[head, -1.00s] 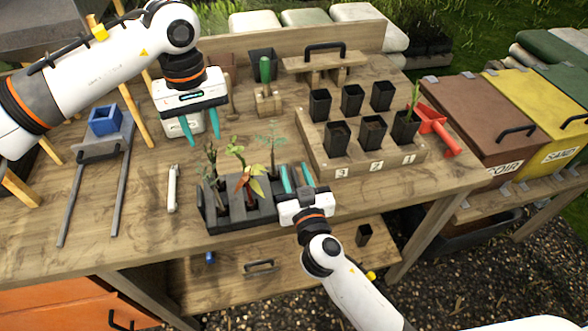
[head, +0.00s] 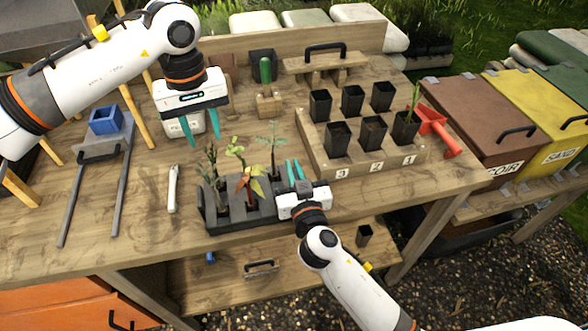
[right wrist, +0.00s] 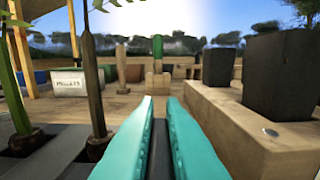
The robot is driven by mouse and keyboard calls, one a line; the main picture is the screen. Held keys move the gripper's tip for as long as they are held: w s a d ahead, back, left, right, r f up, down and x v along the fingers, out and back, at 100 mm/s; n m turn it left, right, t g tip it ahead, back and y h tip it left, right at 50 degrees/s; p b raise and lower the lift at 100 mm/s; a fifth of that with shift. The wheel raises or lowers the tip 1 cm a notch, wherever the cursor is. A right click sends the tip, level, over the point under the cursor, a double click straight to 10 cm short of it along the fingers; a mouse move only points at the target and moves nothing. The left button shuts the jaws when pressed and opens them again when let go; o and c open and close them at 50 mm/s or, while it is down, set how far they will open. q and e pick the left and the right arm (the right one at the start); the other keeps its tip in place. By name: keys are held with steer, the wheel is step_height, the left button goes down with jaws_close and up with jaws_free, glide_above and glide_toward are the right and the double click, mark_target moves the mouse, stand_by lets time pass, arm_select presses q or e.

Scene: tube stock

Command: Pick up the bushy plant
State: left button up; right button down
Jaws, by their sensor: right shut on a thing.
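I cannot tell for sure which counts as bushy. My right gripper (head: 294,170) is at the rack's right end, apart from the leaves. In the right wrist view its teal fingers (right wrist: 160,140) are closed around a dark grey strip (right wrist: 160,155), possibly part of the rack. My left gripper (head: 201,128) is open and empty, above and behind the rack.
A stepped wooden stand (head: 365,155) with several black pots is right of the rack. A red scoop (head: 435,130) lies beyond it. A white stick-like tool (head: 173,188) lies left of the rack. A green-handled tool (head: 265,72) stands behind. Table is bare around the white tool.

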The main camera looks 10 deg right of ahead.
arm_select(q)
steer(key=shift+c, duration=0.4)
steer(key=n, duration=0.5)
glide_above(220, 184)
step_height(220, 184, down, 7)
steer(key=shift+d, duration=0.1)
steer(key=shift+w+a+f, duration=0.1)
steer(key=shift+f, duration=1.35)
steer(key=shift+w+a+f, duration=0.1)
steer(key=shift+f, duration=1.3)
jaws_close()
